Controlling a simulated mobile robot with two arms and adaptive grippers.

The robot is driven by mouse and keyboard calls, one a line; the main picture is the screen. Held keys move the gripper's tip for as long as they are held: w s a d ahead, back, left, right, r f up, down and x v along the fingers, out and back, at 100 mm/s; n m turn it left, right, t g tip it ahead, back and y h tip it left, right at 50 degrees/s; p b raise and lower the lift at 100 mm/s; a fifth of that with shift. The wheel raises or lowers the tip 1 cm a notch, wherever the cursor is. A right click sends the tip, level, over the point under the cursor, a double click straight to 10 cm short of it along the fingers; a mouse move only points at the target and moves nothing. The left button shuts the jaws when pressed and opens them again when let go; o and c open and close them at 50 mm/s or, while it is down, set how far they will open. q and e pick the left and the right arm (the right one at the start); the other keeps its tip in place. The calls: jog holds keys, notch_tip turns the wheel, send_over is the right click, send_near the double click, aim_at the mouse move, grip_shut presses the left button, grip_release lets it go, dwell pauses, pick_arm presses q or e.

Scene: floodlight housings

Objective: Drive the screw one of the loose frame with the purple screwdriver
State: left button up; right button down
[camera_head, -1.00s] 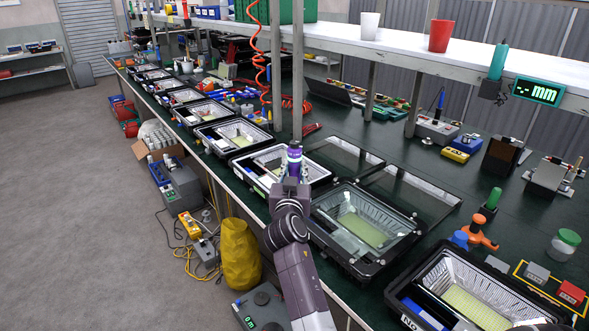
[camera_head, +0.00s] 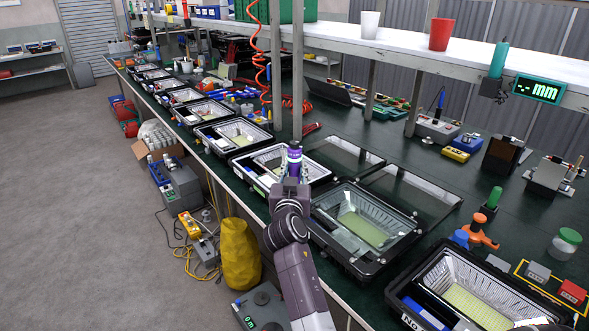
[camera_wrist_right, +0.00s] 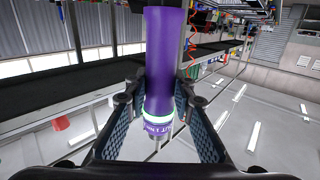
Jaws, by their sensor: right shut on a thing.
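The purple screwdriver (camera_head: 294,158) stands roughly upright in my right gripper (camera_head: 291,181), above the workbench's near edge. The right wrist view shows its purple body (camera_wrist_right: 163,60) with a pale green ring, clamped between the two dark finger pads. The screwdriver's tip is hidden in the head view. To the right of the gripper, a black frame with a glass pane (camera_head: 366,222) lies on a floodlight housing. Small fasteners show around its corners, but I cannot tell which is screw one or how far it is in. My left gripper is not in view.
Open floodlight housings line the bench, one close behind the gripper (camera_head: 265,162) and another at the bottom right (camera_head: 397,292). A glass pane (camera_head: 412,196) lies behind the loose frame. Metal posts (camera_head: 298,70) and a white shelf (camera_head: 490,75) stand over the bench.

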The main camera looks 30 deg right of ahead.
aim_at(294, 142)
jog(key=shift+f+b, duration=0.3)
jog(key=shift+b, duration=0.2)
dwell(0.5)
jog(key=shift+s+f+b, duration=0.1)
jog(key=shift+f+b, duration=0.4)
jog(key=shift+f, duration=0.25)
dwell(1.8)
jog(key=shift+r, duration=0.2)
jog(key=shift+r+p, duration=0.5)
jog(key=shift+r, duration=0.05)
jog(key=shift+r+p, duration=0.65)
jog(key=shift+r, duration=0.55)
notch_tip(294, 142, up, 6)
jog(key=p, duration=0.4)
jog(key=shift+r+p, duration=0.25)
jog(key=shift+p, duration=0.15)
jog(key=shift+f, duration=0.1)
